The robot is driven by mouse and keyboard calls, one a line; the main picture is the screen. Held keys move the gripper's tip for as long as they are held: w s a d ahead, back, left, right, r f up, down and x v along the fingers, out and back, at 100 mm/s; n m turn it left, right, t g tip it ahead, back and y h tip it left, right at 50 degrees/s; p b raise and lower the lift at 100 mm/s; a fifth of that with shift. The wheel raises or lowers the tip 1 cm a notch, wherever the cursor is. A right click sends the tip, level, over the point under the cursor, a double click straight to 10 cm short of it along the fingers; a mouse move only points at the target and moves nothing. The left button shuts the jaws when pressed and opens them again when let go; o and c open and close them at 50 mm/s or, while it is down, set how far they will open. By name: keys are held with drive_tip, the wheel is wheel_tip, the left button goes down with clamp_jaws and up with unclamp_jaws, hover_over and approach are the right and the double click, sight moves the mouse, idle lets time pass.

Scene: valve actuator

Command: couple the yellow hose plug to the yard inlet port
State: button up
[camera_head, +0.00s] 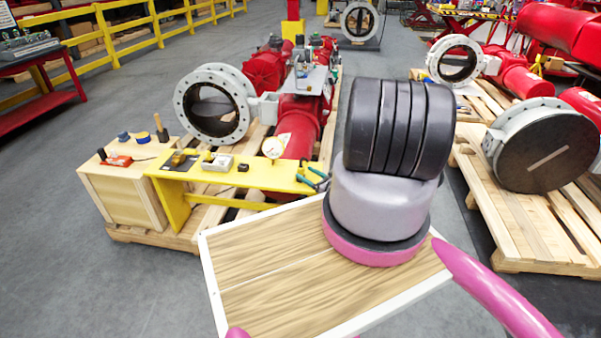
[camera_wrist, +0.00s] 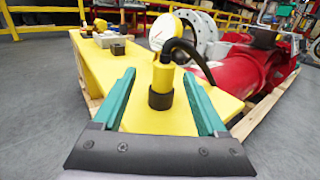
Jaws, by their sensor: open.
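The yellow hose plug (camera_wrist: 162,76) stands upright on the yellow bench (camera_wrist: 133,75) in the wrist view. It has a dark collar at its base, and a black hose (camera_wrist: 190,48) arches from its top to the right. My gripper (camera_wrist: 159,73) is open, with its green fingers on either side of the plug and visible gaps to it. In the head view my gripper (camera_head: 312,178) is at the right end of the bench, where the plug is hard to make out. I cannot tell which part is the yard inlet port.
A white box (camera_head: 218,163) and small blocks sit on the bench's left part. A wooden crate (camera_head: 135,185) with tools is on the left. The red actuator (camera_head: 302,120) and flanged valve (camera_head: 213,103) lie behind.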

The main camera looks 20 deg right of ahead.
sight(303, 170)
drive_tip(key=shift+d+x, duration=0.15)
drive_tip(key=shift+x, duration=1)
drive_tip(key=shift+d+x, duration=0.15)
drive_tip(key=shift+x, duration=1.05)
drive_tip(key=shift+w, duration=0.1)
clamp_jaws()
drive_tip(key=shift+r, duration=0.1)
